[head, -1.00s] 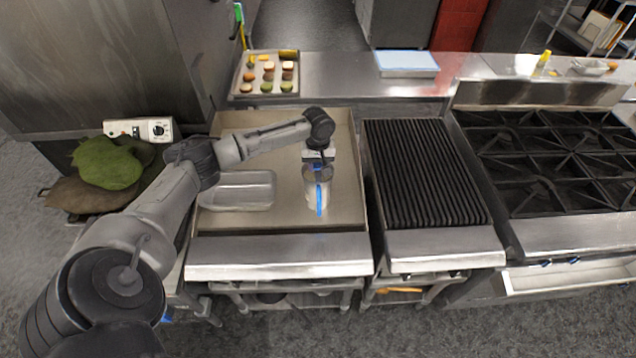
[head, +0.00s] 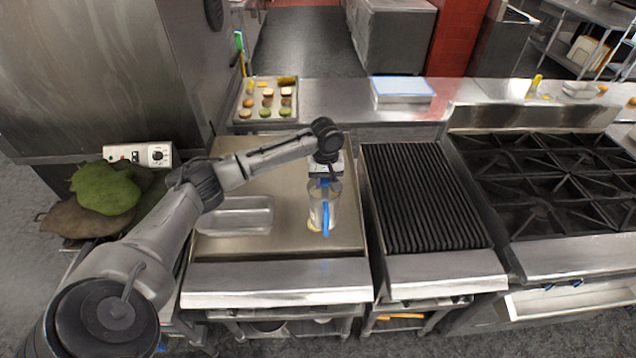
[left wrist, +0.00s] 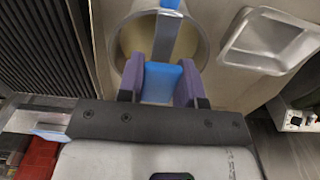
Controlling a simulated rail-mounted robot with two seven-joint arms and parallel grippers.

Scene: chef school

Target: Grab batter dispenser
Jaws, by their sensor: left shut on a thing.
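The batter dispenser (head: 317,208) is a clear container with a blue handle, over the right part of the flat griddle (head: 280,238). It also shows in the left wrist view (left wrist: 203,48), with its round opening and a pale content inside. My left gripper (head: 324,180) is above it, and its purple fingers (left wrist: 163,82) are shut on the blue handle. Whether the dispenser's base touches the griddle is hard to tell; a small yellowish patch (head: 315,228) shows at its bottom. My right gripper is not in view.
A ribbed grill (head: 420,200) and a burner range (head: 550,180) stand to the right. A food tray (head: 245,110) and a blue-white box (head: 403,90) sit on the back counter.

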